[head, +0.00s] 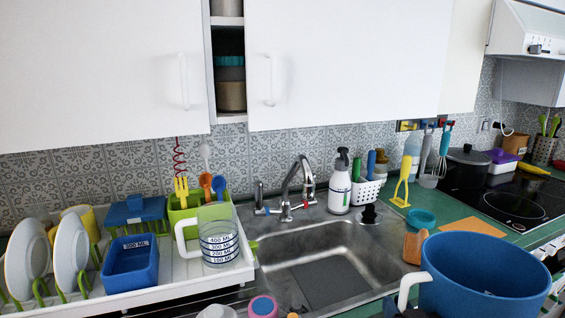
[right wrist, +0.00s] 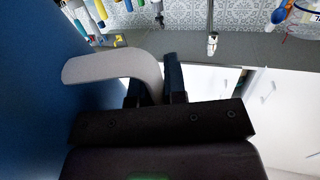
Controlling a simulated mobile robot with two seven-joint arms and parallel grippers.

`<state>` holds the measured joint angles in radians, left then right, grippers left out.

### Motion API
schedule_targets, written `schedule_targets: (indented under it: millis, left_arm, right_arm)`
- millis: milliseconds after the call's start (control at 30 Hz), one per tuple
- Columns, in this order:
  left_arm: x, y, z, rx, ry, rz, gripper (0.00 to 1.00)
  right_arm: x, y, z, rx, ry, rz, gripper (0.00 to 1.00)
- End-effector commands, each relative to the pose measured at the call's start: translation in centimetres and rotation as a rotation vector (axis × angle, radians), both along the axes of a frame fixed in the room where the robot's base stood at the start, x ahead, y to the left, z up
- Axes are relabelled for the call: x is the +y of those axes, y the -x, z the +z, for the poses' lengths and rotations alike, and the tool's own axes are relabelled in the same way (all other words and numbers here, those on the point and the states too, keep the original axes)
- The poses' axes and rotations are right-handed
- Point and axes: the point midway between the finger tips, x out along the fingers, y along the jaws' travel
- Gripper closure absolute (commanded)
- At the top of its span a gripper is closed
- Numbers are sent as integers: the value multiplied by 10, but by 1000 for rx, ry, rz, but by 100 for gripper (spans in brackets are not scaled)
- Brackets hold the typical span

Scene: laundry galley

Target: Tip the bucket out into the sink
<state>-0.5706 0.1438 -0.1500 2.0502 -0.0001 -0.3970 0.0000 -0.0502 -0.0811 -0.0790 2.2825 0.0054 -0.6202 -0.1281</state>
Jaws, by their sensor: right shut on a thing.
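The blue bucket (head: 485,275) is at the lower right of the head view, in front of the counter and right of the sink, its rim about level. Its white handle (head: 408,287) is on its left side. My right gripper (head: 392,306) is mostly cut off at the bottom edge there. In the right wrist view the gripper (right wrist: 160,85) is shut on the white handle (right wrist: 110,68), with the blue bucket wall (right wrist: 35,110) to the left. The bucket's contents are hidden. The steel sink (head: 355,245) is in the middle, under the tap (head: 298,190). My left gripper is not in view.
A drying rack (head: 180,273) with plates, a blue tub (head: 130,262) and a measuring jug (head: 220,240) stands left of the sink. A soap bottle (head: 340,185) is behind it. A pink-rimmed cup (head: 263,306) is in front.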

Motion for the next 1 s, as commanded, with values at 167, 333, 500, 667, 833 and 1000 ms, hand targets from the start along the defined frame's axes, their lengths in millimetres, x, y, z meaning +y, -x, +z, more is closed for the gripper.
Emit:
schedule_targets:
  millis: [167,333,500,667,833,1000]
  left_arm:
    - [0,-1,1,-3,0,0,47]
    - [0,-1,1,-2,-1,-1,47]
    - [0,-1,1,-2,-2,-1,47]
    - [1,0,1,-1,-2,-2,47]
    - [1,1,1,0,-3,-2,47]
    - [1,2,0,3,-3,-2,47]
  right_arm:
    - [-3,21,-28,3,0,-43,100]
    - [-6,30,-40,-2,3,-59,100]
    - [-7,32,-43,-3,3,-61,100]
    - [-7,32,-43,-3,3,-60,100]
    - [-7,32,-43,-3,3,-60,100]
    - [-7,32,-43,-3,3,-60,100]
